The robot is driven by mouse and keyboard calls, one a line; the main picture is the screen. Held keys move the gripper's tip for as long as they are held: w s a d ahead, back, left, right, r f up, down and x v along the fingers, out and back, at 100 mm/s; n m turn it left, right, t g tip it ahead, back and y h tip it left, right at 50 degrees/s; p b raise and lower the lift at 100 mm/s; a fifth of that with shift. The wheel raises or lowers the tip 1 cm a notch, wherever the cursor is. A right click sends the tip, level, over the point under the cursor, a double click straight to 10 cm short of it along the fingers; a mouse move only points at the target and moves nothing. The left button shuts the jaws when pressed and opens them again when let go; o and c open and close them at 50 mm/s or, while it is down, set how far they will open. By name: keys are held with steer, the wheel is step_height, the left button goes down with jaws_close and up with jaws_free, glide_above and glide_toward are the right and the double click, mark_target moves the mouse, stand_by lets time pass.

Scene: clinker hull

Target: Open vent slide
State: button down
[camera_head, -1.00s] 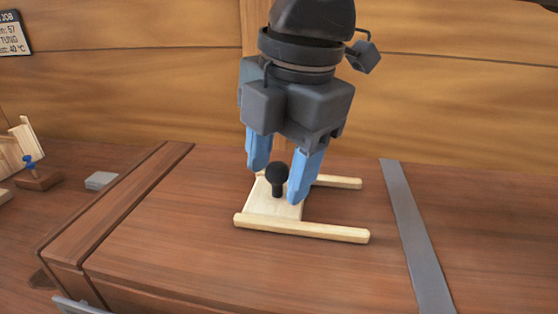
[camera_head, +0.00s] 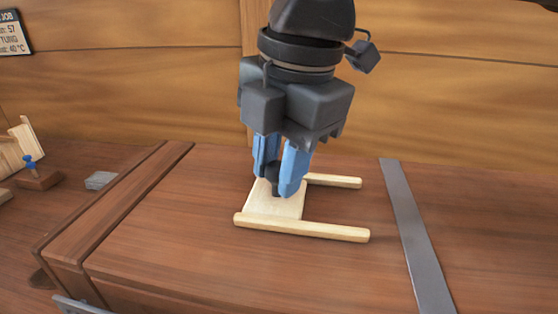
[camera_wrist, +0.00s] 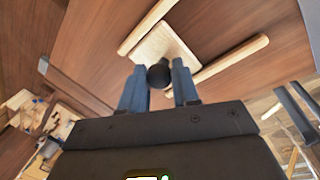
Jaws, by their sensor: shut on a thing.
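The vent slide (camera_head: 262,205) is a pale wooden plate lying between two pale wooden rails, the near rail (camera_head: 305,229) and the far rail (camera_head: 335,181). It sits at the left end of the rails, and the stretch between the rails to its right is bare. My gripper (camera_head: 280,183) points down over the plate with its blue fingers shut on the slide's black knob (camera_wrist: 159,75). The fingers hide most of the knob in the head view; in the wrist view its round top shows between them. The plate also shows in the wrist view (camera_wrist: 165,45).
The rails lie on a brown wooden lid. A grey metal strip (camera_head: 415,235) crosses it to the right. A raised wooden edge (camera_head: 120,205) runs along the left, with a grey block (camera_head: 100,180) and a blue-pinned wooden piece (camera_head: 37,179) beyond. A plank wall stands behind.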

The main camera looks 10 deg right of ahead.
steer(key=shift+d, duration=0.1)
steer(key=shift+s+d+p, duration=0.35)
steer(key=shift+d, duration=0.5)
steer(key=shift+s+d+p, duration=0.4)
steer(key=shift+d, duration=0.5)
steer(key=shift+s+d+p, duration=0.35)
steer(key=shift+d, duration=0.5)
steer(key=c, duration=0.8)
jaws_free()
steer(key=shift+r, duration=0.1)
steer(key=shift+s+d+r, duration=0.15)
steer(key=shift+s+r, duration=0.05)
steer(key=shift+r, duration=1.05)
steer(key=shift+s+d+r, duration=0.15)
steer(key=shift+s+r, duration=0.1)
steer(key=shift+r, duration=0.95)
steer(key=shift+s+d+r, duration=0.15)
steer(key=shift+s+r, duration=0.05)
steer(key=shift+r, duration=1.05)
